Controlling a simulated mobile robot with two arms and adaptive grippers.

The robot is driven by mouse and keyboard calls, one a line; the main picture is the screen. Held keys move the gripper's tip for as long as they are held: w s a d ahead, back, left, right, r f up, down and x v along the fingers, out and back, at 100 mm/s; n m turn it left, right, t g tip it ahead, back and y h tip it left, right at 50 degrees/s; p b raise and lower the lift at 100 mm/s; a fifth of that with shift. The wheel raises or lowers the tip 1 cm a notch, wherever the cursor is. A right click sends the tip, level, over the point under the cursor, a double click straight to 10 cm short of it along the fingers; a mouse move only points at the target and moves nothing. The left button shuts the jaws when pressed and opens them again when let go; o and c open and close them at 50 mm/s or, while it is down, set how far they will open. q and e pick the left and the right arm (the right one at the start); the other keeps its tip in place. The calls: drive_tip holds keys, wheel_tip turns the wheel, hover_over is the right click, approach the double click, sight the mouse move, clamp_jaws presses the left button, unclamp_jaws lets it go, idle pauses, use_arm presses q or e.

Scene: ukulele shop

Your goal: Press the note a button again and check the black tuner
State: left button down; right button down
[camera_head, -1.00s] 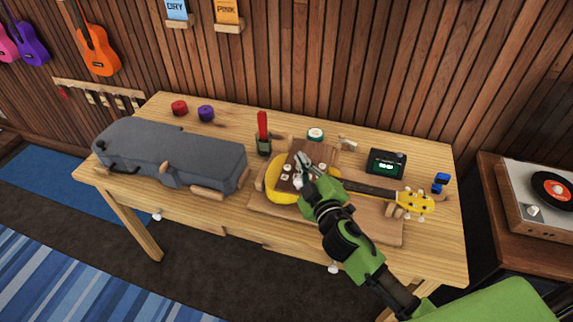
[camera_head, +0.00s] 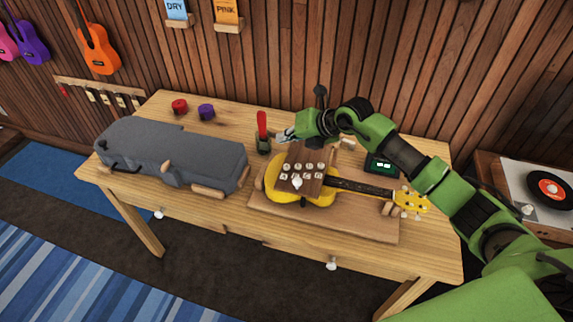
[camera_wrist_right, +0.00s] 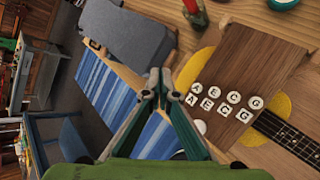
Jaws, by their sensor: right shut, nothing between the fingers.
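A dark wooden button board (camera_head: 303,188) rests over the body of the yellow ukulele (camera_head: 347,198). Its two rows of white lettered buttons read A, E, C, G in the right wrist view, where the board (camera_wrist_right: 265,65) lies right of my fingers. A white knob sits at the board's front. The black tuner (camera_head: 372,168) stands at the back right with pale marks lit on its screen, too small to read; my arm is close beside it. My right gripper (camera_head: 281,137) is shut and empty, above and behind the board, apart from the buttons. Its fingertips (camera_wrist_right: 160,75) show together in the wrist view. My left gripper is out of view.
A grey case (camera_head: 170,155) fills the table's left side. A red-handled tool stands in a dark green cup (camera_head: 263,144) near my right gripper. Red (camera_head: 180,106) and purple (camera_head: 206,112) round items sit at the back.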

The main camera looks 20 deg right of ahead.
sight(289, 167)
drive_tip(key=shift+w+d+h, duration=0.15)
drive_tip(key=shift+d+h, duration=0.25)
drive_tip(key=shift+d, duration=0.4)
drive_tip(key=shift+f, duration=0.2)
wheel_tip(289, 167, down, 9)
drive_tip(key=b, duration=0.6)
drive_tip(key=shift+r, duration=0.2)
idle(0.6)
drive_tip(key=shift+f+b, duration=0.35)
drive_tip(key=shift+f+b, duration=0.4)
drive_tip(key=shift+f, duration=0.2)
idle(0.7)
drive_tip(key=shift+r, duration=0.1)
drive_tip(key=shift+r+p, duration=0.7)
drive_tip(key=shift+r, duration=0.2)
